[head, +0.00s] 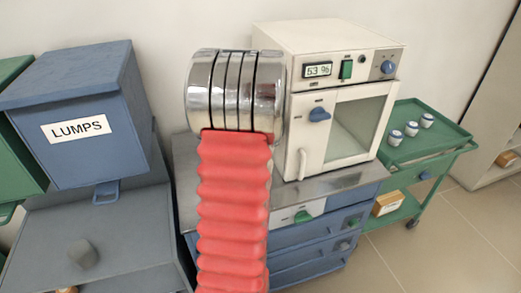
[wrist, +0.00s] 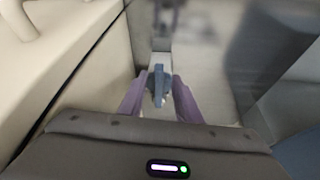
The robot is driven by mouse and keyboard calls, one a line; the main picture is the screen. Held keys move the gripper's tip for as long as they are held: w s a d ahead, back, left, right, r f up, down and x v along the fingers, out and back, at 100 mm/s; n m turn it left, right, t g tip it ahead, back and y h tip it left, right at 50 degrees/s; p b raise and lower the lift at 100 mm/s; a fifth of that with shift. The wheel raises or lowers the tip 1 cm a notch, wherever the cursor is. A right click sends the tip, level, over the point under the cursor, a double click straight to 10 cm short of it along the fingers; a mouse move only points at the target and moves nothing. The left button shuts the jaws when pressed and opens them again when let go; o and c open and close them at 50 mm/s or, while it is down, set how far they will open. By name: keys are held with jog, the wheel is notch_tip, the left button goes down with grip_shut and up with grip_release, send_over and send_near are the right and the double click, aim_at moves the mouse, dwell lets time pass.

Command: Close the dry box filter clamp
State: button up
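In the wrist view a small blue lever (wrist: 159,84) stands on a pale strip. I cannot tell whether it is the filter clamp or the same knob. My gripper (wrist: 160,76) is open, its two purple fingers on either side of the blue lever, with narrow gaps showing. In the head view my gripper is hidden behind my red and metal arm.
A green trolley (head: 437,135) with several small white jars stands right of the dry box. A blue bin labelled LUMPS (head: 78,128) is at left. Blue drawers (head: 310,250) are below the bench.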

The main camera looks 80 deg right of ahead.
jog(key=v, duration=1.3)
jog(key=shift+a+f, duration=0.1)
dwell(0.5)
jog(key=w+a+r+n+t+y, duration=0.1)
jog(key=w+a+r+n, duration=0.15)
jog(key=w+a, duration=0.9)
jog(key=w+a+r+n+t, duration=0.1)
jog(key=w+a+n, duration=0.2)
jog(key=w+a, duration=0.85)
jog(key=w+a+n+y, duration=0.1)
jog(key=w+a+n, duration=0.15)
jog(key=a, duration=1.65)
jog(key=s+a+n+t+y, duration=0.1)
jog(key=s+a+n, duration=0.1)
jog(key=a, duration=0.5)
jog(key=s+a+f+n+y, duration=0.1)
jog(key=s+a+n, duration=0.2)
jog(key=a, duration=0.5)
jog(key=shift+t, duration=0.4)
